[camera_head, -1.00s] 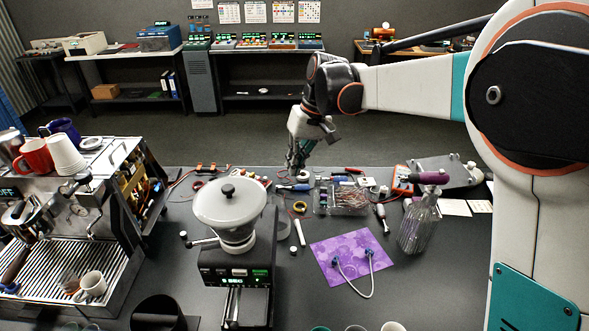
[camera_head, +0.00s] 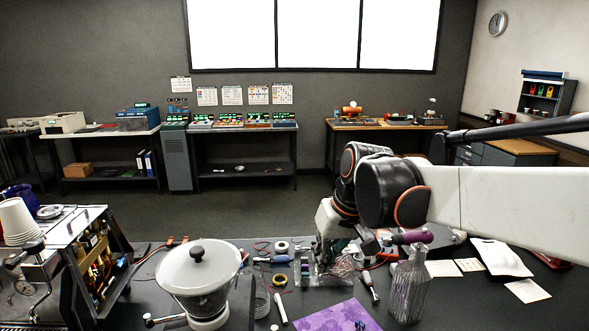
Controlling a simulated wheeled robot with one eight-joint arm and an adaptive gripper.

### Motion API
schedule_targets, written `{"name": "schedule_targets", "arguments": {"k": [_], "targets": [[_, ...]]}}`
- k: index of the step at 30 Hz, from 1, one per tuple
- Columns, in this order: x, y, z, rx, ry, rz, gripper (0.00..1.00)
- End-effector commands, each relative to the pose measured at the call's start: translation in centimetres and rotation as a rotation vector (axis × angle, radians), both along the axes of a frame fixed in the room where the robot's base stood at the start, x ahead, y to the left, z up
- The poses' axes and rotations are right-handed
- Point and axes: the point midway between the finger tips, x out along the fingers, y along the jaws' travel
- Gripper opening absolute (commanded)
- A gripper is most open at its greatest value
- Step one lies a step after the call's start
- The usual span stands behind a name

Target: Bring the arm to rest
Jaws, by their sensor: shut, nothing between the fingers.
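My arm (camera_head: 500,205) reaches in from the right edge and extends left over the far side of the dark workbench (camera_head: 150,318). My gripper (camera_head: 328,255) hangs from the dark wrist joints, pointing down near a clear box of wires. Its fingertips are small and partly lost against the clutter behind them. The gripper looks closed and empty. I cannot tell whether it touches anything on the bench.
A grinder with a white hopper (camera_head: 199,272) stands front left, beside the espresso machine (camera_head: 50,265). A glass bottle (camera_head: 411,285) stands close right of the gripper. A purple mat (camera_head: 325,317), screwdriver (camera_head: 369,286) and tape roll (camera_head: 280,280) lie nearby.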

Motion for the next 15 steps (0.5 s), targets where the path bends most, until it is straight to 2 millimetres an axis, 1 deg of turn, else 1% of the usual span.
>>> {"name": "schedule_targets", "arguments": {"k": [1, 6, 11, 15], "targets": [[-1.4, -1.2, -1.1, -0.006, -0.019, -0.022, 0.0], [-5.4, -4.6, -3.2, -0.029, -0.088, -0.096, 0.0], [-9.2, -7.6, -5.8, -0.05, -0.154, -0.162, 0.0], [-12.5, -9.9, -8.8, -0.068, -0.213, -0.218, 0.0]]}}
